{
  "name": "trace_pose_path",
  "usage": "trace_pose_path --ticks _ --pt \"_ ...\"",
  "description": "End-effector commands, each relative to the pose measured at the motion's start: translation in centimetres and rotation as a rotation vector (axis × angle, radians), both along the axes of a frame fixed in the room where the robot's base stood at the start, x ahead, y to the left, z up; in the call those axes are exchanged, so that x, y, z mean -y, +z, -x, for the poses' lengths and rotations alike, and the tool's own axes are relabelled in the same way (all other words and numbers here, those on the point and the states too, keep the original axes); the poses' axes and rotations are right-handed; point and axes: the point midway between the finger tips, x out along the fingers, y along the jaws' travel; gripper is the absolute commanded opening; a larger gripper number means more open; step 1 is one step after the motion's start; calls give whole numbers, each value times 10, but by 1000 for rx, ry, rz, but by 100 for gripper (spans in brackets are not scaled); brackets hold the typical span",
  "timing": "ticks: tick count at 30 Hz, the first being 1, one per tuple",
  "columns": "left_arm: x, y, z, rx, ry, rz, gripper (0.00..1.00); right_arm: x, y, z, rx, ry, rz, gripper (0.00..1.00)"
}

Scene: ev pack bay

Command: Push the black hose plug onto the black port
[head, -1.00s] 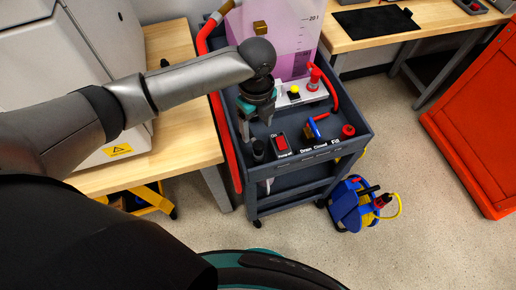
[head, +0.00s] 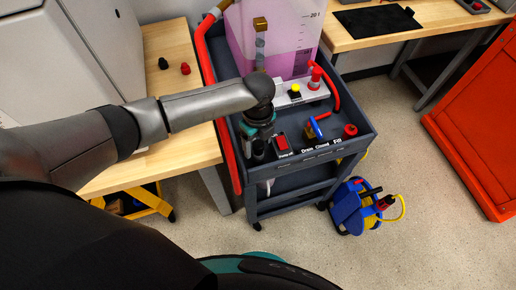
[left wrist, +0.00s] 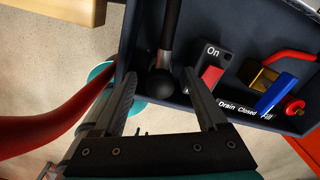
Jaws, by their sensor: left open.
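A rounded black piece (head: 258,150) stands at the front left corner of the grey cart, left of the red switch. In the left wrist view this black piece (left wrist: 160,84) lies between my fingertips, with a silver section and a dark tube running up from it. I cannot tell plug from port there. My left gripper (head: 259,138) points down over it, partly hiding it; in the left wrist view the gripper (left wrist: 160,78) is open, its fingers on either side with gaps. My right gripper is out of view.
The red switch (head: 282,143), blue valve handle (head: 315,127) and red ring (head: 350,130) sit close by on the cart (head: 312,157). A pink-filled tank (head: 290,45) stands behind. Small black and red caps lie on the bench.

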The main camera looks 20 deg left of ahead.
Motion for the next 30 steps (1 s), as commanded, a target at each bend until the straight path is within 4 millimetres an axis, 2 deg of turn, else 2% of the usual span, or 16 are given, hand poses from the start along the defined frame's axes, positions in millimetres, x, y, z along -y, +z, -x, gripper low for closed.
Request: trace_pose_path --ticks 1,4,15,30 --pt "0 -8 1 -2 1 0 75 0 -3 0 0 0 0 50" --pt "0 -14 1 -1 -1 0 75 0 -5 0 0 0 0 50" --pt "0 -14 1 0 -1 0 74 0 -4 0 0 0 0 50" --pt "0 -14 0 0 0 0 17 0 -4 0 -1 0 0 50"
